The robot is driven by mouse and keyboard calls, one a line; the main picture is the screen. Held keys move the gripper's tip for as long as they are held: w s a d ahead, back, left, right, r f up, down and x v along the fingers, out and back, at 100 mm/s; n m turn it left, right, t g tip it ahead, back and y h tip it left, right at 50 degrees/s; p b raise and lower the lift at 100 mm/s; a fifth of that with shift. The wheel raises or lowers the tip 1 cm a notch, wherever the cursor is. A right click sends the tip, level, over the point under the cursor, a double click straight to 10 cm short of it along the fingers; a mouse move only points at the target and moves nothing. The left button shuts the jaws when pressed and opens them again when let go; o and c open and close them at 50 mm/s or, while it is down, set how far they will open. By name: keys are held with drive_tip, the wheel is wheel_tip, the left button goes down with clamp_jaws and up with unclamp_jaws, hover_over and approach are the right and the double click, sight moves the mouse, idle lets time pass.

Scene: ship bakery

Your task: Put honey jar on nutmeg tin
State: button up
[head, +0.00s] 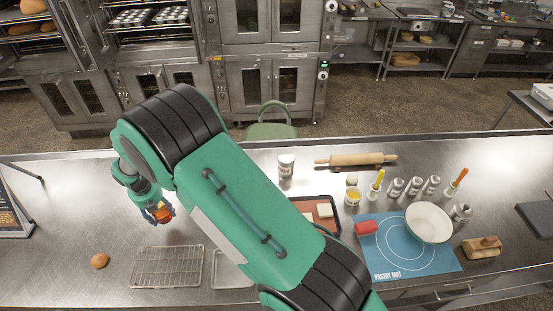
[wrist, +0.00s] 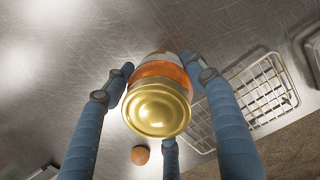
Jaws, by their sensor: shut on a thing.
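The honey jar (wrist: 157,108) has a gold lid and amber contents. Its lid faces the camera in the wrist view. My gripper (wrist: 160,78) is shut on it, with blue fingers around its sides. In the head view the jar (head: 163,214) shows as a small orange patch at my gripper (head: 158,208), over the left part of the counter. I cannot tell whether its base touches the counter. Several small shakers or tins, one here (head: 395,188), stand at the right; their labels are too small to read, so I cannot tell which is the nutmeg tin.
A bun (head: 100,261) and a wire rack (head: 166,267) lie on the counter near the jar. My arm hides the counter's middle.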

drive_tip(key=shift+m, duration=0.8)
drive_tip(key=w+d+r, duration=0.1)
drive_tip(key=w+d, duration=0.1)
drive_tip(key=d, duration=0.2)
drive_tip(key=w+d+r, duration=0.1)
drive_tip(key=w+d, duration=0.1)
drive_tip(key=d, duration=0.2)
drive_tip(key=w+d+r, duration=0.1)
drive_tip(key=w+d, duration=0.1)
drive_tip(key=d, duration=0.2)
drive_tip(key=shift+w, duration=0.25)
drive_tip(key=w+d+r+m, duration=0.1)
drive_tip(key=d+r, duration=0.1)
drive_tip(key=d, duration=1.1)
drive_tip(key=w+d+r+m, duration=0.1)
drive_tip(key=d+r+m, duration=0.1)
drive_tip(key=d, duration=1.2)
drive_tip(key=w+d+r+m, duration=0.1)
drive_tip(key=d+r+m, duration=0.1)
drive_tip(key=d, duration=1.1)
drive_tip(key=shift+w+d+r+h+p, duration=0.15)
drive_tip(key=shift+r+h+p, duration=0.15)
drive_tip(key=shift+r+h, duration=0.15)
drive_tip(key=p, duration=0.2)
hover_over(286, 156)
drive_tip(key=shift+f, duration=0.75)
drive_tip(key=shift+f, duration=1.75)
